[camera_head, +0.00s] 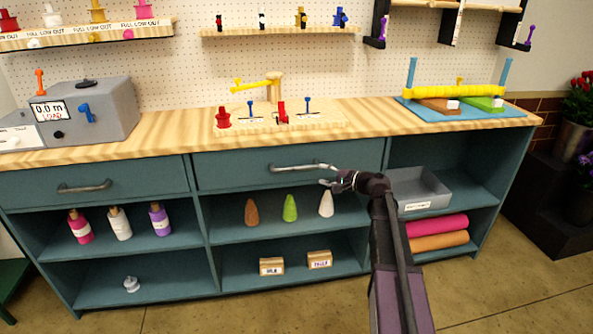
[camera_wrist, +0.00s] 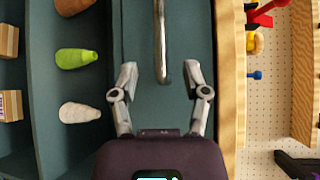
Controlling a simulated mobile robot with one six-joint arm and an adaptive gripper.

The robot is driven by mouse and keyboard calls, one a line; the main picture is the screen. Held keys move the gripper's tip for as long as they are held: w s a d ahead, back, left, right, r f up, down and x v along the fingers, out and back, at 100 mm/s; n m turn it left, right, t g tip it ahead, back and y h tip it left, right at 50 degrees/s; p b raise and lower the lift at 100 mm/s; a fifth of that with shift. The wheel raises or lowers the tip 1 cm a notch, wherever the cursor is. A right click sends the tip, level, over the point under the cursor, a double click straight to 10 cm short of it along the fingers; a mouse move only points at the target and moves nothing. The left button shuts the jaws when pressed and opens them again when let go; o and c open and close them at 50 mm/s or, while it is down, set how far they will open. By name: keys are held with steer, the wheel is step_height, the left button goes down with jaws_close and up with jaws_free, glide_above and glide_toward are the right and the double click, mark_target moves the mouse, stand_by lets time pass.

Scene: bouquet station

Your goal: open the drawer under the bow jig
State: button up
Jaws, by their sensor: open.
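The bow jig (camera_head: 330,116) is a light wooden board with small red and blue parts on the worktop. Under it is a teal drawer (camera_head: 230,172), shut flush with the cabinet front. Its metal bar handle (camera_head: 301,166) runs level across the drawer front. My gripper (camera_head: 325,183) is at the right end of this handle. In the wrist view the open fingers (camera_wrist: 162,78) stand on either side of the end of the handle (camera_wrist: 160,40), with a gap to each side. I cannot tell how far the fingertips are from the drawer front.
A second drawer with its own handle (camera_head: 84,187) is at left. The shelf below the bow jig drawer holds brown, green (camera_head: 290,207) and white cones. A grey bin (camera_head: 421,190) stands on the shelf right of my gripper. Floor in front is clear.

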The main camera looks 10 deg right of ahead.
mark_target(299, 169)
steer(key=b+x, duration=0.1)
steer(key=x, duration=1)
steer(key=shift+w+a+f, duration=0.1)
steer(key=shift+w, duration=0.05)
steer(key=shift+c, duration=0.2)
jaws_close()
